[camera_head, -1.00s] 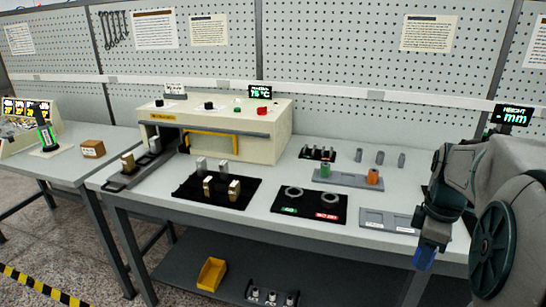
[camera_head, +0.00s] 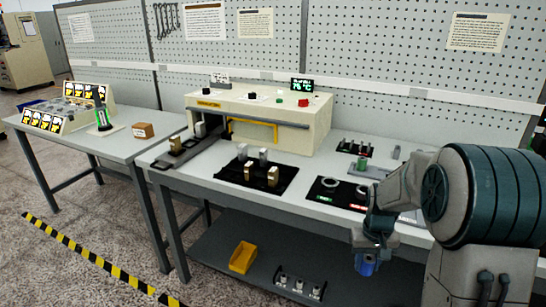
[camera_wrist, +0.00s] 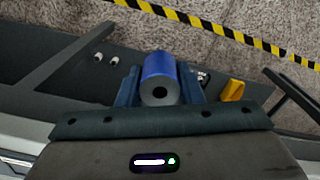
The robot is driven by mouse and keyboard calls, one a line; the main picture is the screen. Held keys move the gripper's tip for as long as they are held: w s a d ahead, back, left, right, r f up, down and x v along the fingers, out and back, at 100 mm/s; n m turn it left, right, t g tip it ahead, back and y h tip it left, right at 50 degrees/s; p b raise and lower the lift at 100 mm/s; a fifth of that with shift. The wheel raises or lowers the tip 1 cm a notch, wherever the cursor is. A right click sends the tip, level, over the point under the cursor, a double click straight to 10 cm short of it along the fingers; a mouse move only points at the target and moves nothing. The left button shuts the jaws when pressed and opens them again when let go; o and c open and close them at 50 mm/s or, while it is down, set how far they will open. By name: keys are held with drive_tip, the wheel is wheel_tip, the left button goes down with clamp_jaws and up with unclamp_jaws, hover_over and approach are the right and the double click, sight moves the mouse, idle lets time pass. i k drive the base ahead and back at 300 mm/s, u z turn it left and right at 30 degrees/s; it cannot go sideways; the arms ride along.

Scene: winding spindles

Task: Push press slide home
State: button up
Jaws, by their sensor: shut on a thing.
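The press (camera_head: 262,116) is a cream box with a yellow bar at its front, on the workbench. Its dark slide (camera_head: 172,160) sticks out at the press's left front, bearing a brass block (camera_head: 176,145) and a grey block (camera_head: 200,131). My gripper (camera_head: 368,256) is at the bench's front edge on the right, well apart from the slide. It is shut on a blue cylinder with a central hole (camera_wrist: 160,80), which also shows in the head view (camera_head: 366,267). The slide is not identifiable in the wrist view.
A black mat (camera_head: 243,178) with several metal pieces lies before the press. A ring mat (camera_head: 338,190) is nearer my arm. A yellow bin (camera_head: 243,257) and a rack (camera_head: 298,286) sit on the lower shelf. A side table (camera_head: 120,146) stands left; striped tape (camera_head: 90,258) marks the floor.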

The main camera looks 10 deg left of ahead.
sight(190, 144)
drive_tip(key=k, duration=0.65)
drive_tip(key=u, duration=0.5)
drive_tip(key=i, duration=0.65)
drive_tip(key=u, duration=0.95)
drive_tip(key=i, duration=1.2)
drive_tip(key=z, duration=0.1)
